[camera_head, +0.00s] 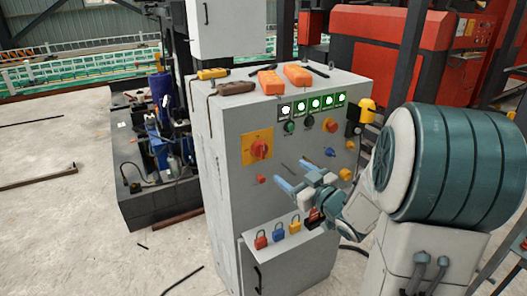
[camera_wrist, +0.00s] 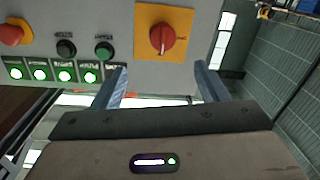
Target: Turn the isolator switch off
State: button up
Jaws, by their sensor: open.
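The isolator switch (camera_head: 259,147) is a red rotary knob on a yellow-orange square plate on the front of the grey cabinet (camera_head: 225,200). In the wrist view the isolator switch (camera_wrist: 163,40) shows above and between my fingertips, its handle looking roughly upright in the picture. My gripper (camera_head: 293,173) is open and empty in front of the panel, to the lower right of the switch in the head view. Its two fingers also show in the wrist view (camera_wrist: 161,70), apart from the switch. The small position markings are too small to read.
Lit indicator lamps (camera_head: 315,103) line the panel's top, with buttons below. Padlocks (camera_head: 278,236) hang low on the front. Orange blocks (camera_head: 270,82) and tools lie on the cabinet top. A machine with a blue cylinder (camera_head: 160,88) stands left. Open floor (camera_head: 60,220) lies further left.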

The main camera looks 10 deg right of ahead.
aim_at(264, 152)
jog(key=shift+y, duration=0.3)
jog(key=p+x, duration=0.2)
jog(key=x, duration=1.1)
jog(key=shift+w+a+p, duration=0.2)
jog(key=shift+w+p, duration=0.1)
jog(key=shift+p, duration=0.1)
jog(key=shift+r, duration=0.1)
jog(key=c, duration=1)
